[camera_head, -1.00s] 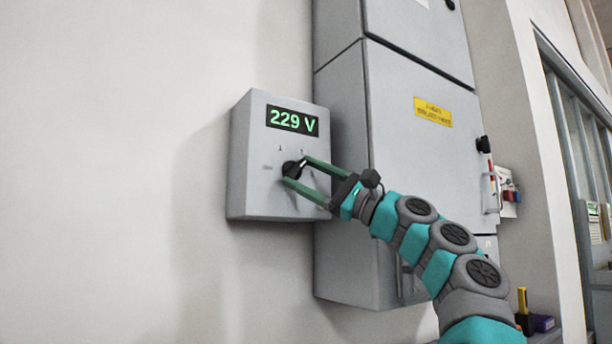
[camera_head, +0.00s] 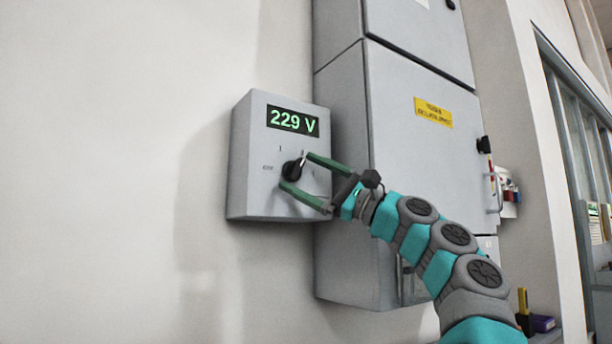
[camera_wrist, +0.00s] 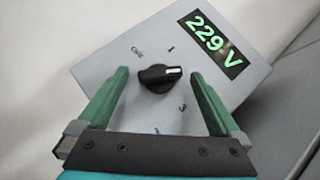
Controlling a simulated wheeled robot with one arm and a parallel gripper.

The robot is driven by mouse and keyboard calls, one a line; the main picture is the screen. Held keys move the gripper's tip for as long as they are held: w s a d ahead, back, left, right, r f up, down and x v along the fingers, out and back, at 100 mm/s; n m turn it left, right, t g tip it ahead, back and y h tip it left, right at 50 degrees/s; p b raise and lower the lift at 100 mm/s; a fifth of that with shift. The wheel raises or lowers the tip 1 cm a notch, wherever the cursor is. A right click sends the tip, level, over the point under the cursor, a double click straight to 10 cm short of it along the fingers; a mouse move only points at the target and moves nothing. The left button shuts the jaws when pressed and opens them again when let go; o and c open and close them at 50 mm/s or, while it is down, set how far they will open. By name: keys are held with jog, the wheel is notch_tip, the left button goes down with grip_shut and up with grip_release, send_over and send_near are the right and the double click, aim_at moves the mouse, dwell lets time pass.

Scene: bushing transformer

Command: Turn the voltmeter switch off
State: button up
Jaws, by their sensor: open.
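The voltmeter (camera_head: 245,185) is a grey wall box with a green "229 V" display (camera_head: 293,121). Its black rotary switch (camera_head: 292,170) sits below the display. In the wrist view the switch (camera_wrist: 155,78) has a white pointer mark aimed right, away from the "OFF" label (camera_wrist: 137,52) at its upper left and past the "1" label (camera_wrist: 171,49). My gripper (camera_head: 296,170) is open, its green fingers on either side of the switch. In the wrist view my gripper (camera_wrist: 162,82) shows gaps between both fingers and the switch.
A tall grey cabinet (camera_head: 420,180) with a yellow label (camera_head: 433,112) stands close to the right of the voltmeter. Bare wall (camera_head: 120,170) lies to the left. A shelf with small items (camera_head: 535,322) is at the lower right.

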jog(key=b+v, duration=0.2)
jog(key=v, duration=0.5)
jog(key=shift+d, duration=0.35)
jog(key=shift+s+f, duration=0.1)
jog(key=shift+f, duration=0.05)
